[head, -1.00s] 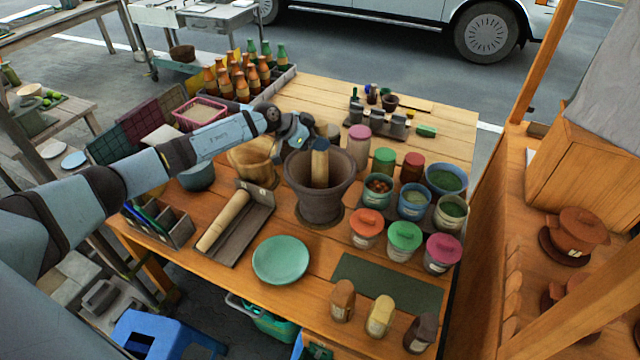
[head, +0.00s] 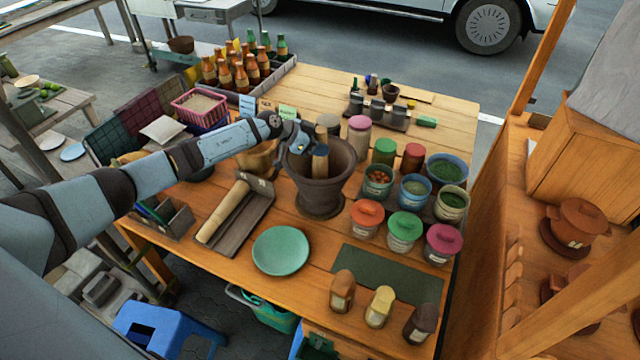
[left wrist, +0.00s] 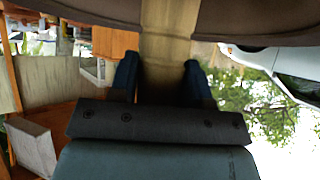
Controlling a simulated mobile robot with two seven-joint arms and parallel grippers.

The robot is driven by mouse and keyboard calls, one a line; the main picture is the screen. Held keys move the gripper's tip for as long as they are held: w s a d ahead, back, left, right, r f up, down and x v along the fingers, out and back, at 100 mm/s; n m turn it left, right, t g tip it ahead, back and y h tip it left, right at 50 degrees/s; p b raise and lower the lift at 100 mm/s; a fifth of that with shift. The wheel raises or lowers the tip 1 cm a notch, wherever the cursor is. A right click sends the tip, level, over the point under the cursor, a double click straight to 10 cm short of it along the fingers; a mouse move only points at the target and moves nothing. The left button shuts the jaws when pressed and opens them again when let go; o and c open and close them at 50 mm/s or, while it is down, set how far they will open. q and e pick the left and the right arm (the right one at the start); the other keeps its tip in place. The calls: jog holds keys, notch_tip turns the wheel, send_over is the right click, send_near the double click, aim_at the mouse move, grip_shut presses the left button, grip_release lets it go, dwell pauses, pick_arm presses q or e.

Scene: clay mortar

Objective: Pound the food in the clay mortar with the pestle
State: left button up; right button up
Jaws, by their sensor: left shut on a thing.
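The dark clay mortar (head: 322,196) stands upright on the wooden table, left of the jars. The wooden pestle (head: 320,166) with a dark band near its top stands inside the mortar. My left gripper (head: 306,145) is at the mortar's upper rim, shut on the pestle. In the left wrist view the pale pestle shaft (left wrist: 168,45) is between the two blue fingers (left wrist: 160,80), and the mortar's dark rim (left wrist: 245,22) crosses the top. Food in the mortar is hidden. My right gripper is not in view.
Lidded jars (head: 405,226) and bowls (head: 447,172) stand close right of the mortar. A wooden tray with a roller (head: 222,212) and a green plate (head: 281,250) lie in front. A wooden bowl (head: 258,160) is partly behind my arm. Bottles (head: 238,75) stand at the back left.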

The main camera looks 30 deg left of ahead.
aim_at(320, 129)
pick_arm(q)
notch_tip(320, 129, up, 5)
jog(key=p, duration=0.3)
jog(key=shift+f, duration=0.1)
jog(key=shift+r, duration=0.3)
jog(key=shift+f, duration=0.1)
notch_tip(320, 129, down, 5)
jog(key=shift+f, duration=0.1)
dwell(0.3)
